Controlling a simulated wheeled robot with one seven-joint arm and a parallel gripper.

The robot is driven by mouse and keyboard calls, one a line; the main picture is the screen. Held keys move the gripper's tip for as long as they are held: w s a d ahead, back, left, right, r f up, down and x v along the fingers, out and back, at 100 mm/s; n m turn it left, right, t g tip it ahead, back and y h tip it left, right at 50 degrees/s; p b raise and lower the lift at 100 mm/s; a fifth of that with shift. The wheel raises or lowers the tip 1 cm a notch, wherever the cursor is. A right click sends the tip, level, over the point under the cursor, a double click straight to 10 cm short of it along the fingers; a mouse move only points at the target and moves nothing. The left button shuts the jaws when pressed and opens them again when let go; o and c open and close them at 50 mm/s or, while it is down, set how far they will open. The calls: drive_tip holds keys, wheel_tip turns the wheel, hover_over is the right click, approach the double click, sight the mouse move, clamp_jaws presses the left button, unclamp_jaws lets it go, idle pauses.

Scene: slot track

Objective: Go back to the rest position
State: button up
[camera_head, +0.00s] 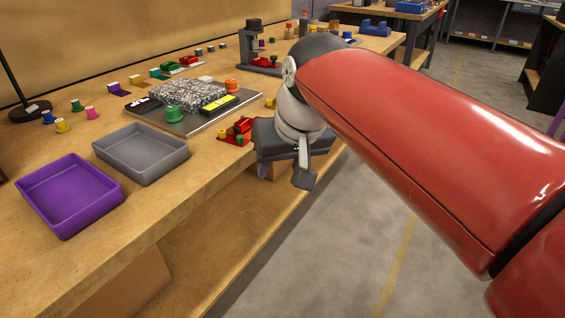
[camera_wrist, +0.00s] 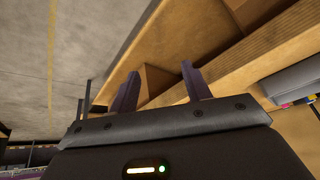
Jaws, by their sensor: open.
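My gripper (camera_wrist: 162,88) is open and empty in the wrist view, its two purple-grey fingers spread apart with nothing between them. Past the fingers are the wooden bench's edge and lower shelf and the grey floor. In the head view my gripper (camera_head: 268,168) hangs at the front edge of the wooden workbench (camera_head: 205,172), just right of a small red block with green and yellow parts (camera_head: 238,131). My red arm reaches in from the right and hides part of the bench's far end. The fingertips are partly hidden there.
On the bench stand a purple tray (camera_head: 68,195), a grey tray (camera_head: 141,153), a grey board (camera_head: 190,123) with a speckled block and a green knob, several small coloured pieces and a dark stand (camera_head: 255,45). The floor (camera_head: 330,245) at right is clear.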

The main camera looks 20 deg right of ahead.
drive_tip(key=s+a+f, duration=0.1)
drive_tip(key=s+f, duration=0.8)
drive_tip(key=f, duration=0.2)
drive_tip(key=shift+s+f+n+h, duration=0.15)
drive_tip(key=shift+f+n+h, duration=0.15)
drive_tip(key=shift+f, duration=0.05)
